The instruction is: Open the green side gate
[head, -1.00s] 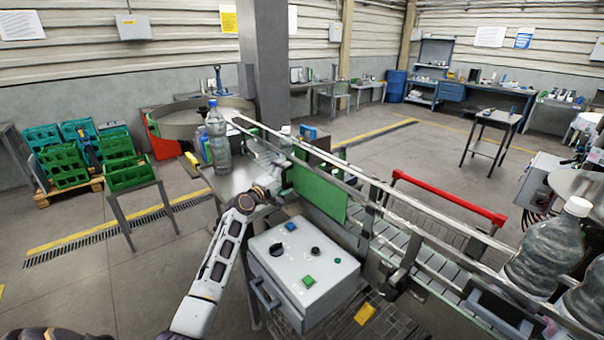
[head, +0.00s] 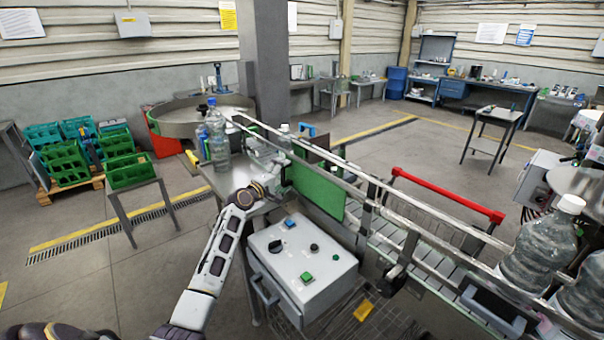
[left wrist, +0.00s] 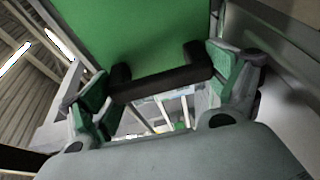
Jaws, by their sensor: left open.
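The green side gate (head: 318,190) is a flat upright panel on the near side of the conveyor, and it appears closed. In the left wrist view, the gate (left wrist: 140,30) fills the upper middle, with a black bar handle (left wrist: 162,86) across its edge. My left gripper (head: 268,163) is at the gate's left end in the head view. In the left wrist view, the open gripper (left wrist: 160,82) has its green-padded fingers on either side of the handle. I cannot tell whether they touch it. My right gripper is not in view.
A grey control box (head: 303,262) with buttons stands below the gate, close to my left arm. Large bottles (head: 217,140) stand on the metal table at left, and more bottles (head: 540,245) are at right. Metal rails (head: 420,225) run along the conveyor (head: 400,250).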

